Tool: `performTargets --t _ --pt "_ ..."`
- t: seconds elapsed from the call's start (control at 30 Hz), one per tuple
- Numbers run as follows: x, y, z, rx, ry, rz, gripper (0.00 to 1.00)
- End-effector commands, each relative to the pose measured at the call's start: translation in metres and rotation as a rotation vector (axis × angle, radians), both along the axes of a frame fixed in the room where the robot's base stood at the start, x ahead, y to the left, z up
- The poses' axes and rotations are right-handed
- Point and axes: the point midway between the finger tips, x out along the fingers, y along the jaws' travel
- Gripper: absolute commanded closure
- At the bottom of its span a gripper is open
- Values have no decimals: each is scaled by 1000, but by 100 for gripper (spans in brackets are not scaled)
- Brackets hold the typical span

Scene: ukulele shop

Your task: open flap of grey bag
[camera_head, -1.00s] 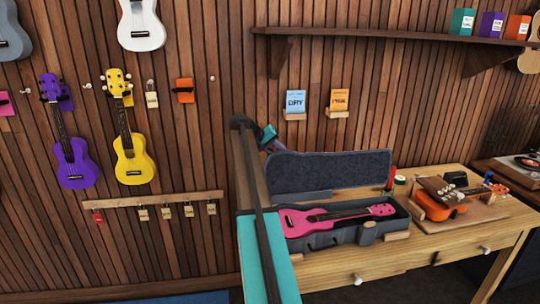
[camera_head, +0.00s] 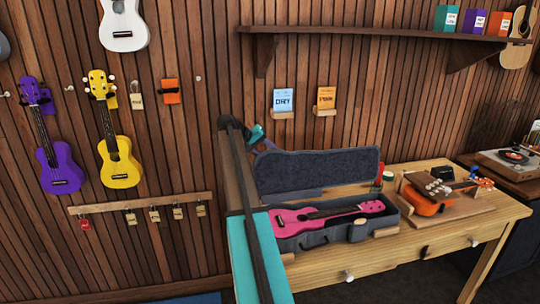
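No soft grey bag with a closed flap is clear to me. A grey ukulele case (camera_head: 310,236) lies on the wooden bench with its lid (camera_head: 318,172) raised at the back. A pink ukulele (camera_head: 322,215) lies inside it. A small grey piece (camera_head: 357,230) is at the case's front right; I cannot tell what it is. My dark and teal arm rises at the left of the case and bends at the top. Teal parts near its far end show behind the lid's left edge. My gripper's fingers cannot be made out.
An orange ukulele (camera_head: 428,207) lies on a wooden stand right of the case. A wooden block (camera_head: 386,232) sits at the case's front right corner. A shelf (camera_head: 390,33) overhangs the bench. Purple (camera_head: 58,165) and yellow (camera_head: 118,160) ukuleles hang on the left wall. A record player (camera_head: 515,155) stands at far right.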

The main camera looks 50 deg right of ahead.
Motion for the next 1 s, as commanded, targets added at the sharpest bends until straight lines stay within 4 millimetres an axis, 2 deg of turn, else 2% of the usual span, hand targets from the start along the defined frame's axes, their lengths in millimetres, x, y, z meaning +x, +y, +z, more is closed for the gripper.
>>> performTargets --t 0.27,0.8,1.0 --pt "7 18 14 1 -1 3 58" --pt "28 77 71 -3 -1 2 58" --pt "32 91 86 -2 0 1 58"
